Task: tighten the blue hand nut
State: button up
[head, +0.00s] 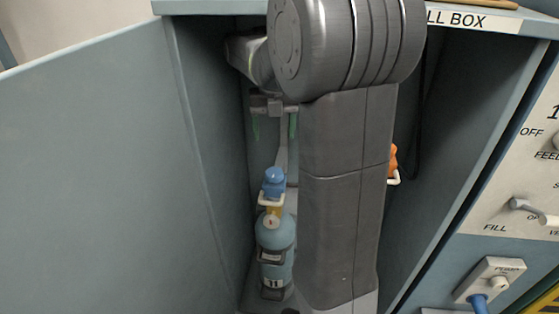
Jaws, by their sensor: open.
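The blue hand nut (273,178) sits on top of a blue-grey cylinder (276,240) marked 11, which stands upright inside the open cabinet. A cream-white bracket and a yellow neck show just under the nut. My gripper (274,128) is above the nut, with its two green-tipped fingers apart and pointing down. It appears empty and not touching the nut. The depth between fingers and nut is hard to judge. My grey arm hides much of the cabinet's middle.
The cabinet door (95,150) stands open at the left. An orange part (393,158) with a cream-white handle shows partly behind my arm. At the right, a control panel (515,200) has a lever and a blue plug (478,301). The cabinet walls leave narrow room.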

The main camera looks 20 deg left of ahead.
aim_at(274, 173)
notch_tip(274, 173, down, 13)
jog(key=b, duration=0.3)
jog(key=shift+s+f, duration=0.1)
jog(key=shift+f, duration=0.05)
jog(key=c, duration=1)
